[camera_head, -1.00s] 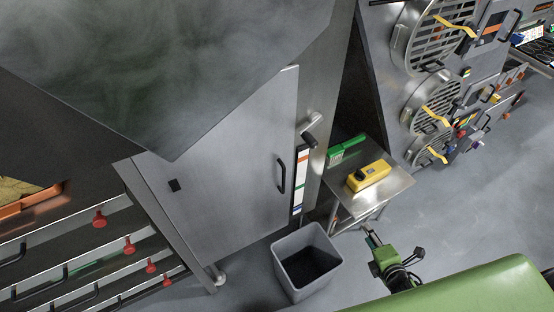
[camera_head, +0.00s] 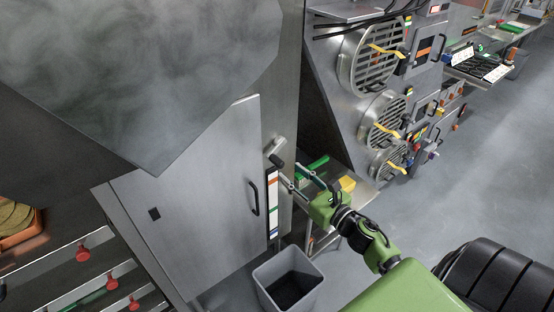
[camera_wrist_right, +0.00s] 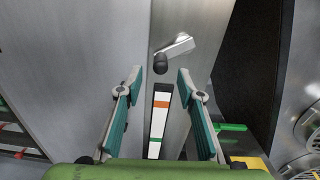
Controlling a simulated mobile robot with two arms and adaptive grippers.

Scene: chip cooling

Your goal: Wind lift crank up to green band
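The lift crank (camera_head: 279,147) is a metal lever with a dark knob, on the steel post beside the large cabinet door. It also shows in the right wrist view (camera_wrist_right: 179,46), its dark knob at the lower left end. Below it is a white vertical scale (camera_head: 272,205) with orange, green and blue bands. In the right wrist view the scale (camera_wrist_right: 157,122) shows orange above green; I cannot make out a pointer. My right gripper (camera_head: 293,174) is open and empty, just below and right of the crank; its fingers (camera_wrist_right: 160,76) straddle the line to the knob, apart from it. My left gripper is out of view.
A small steel table (camera_head: 362,194) with a green brush (camera_head: 315,166) and a yellow device (camera_head: 347,184) stands behind my right gripper. A grey bin (camera_head: 268,284) is on the floor below. Round-grilled machines (camera_head: 368,60) stand at the right, with open floor before them.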

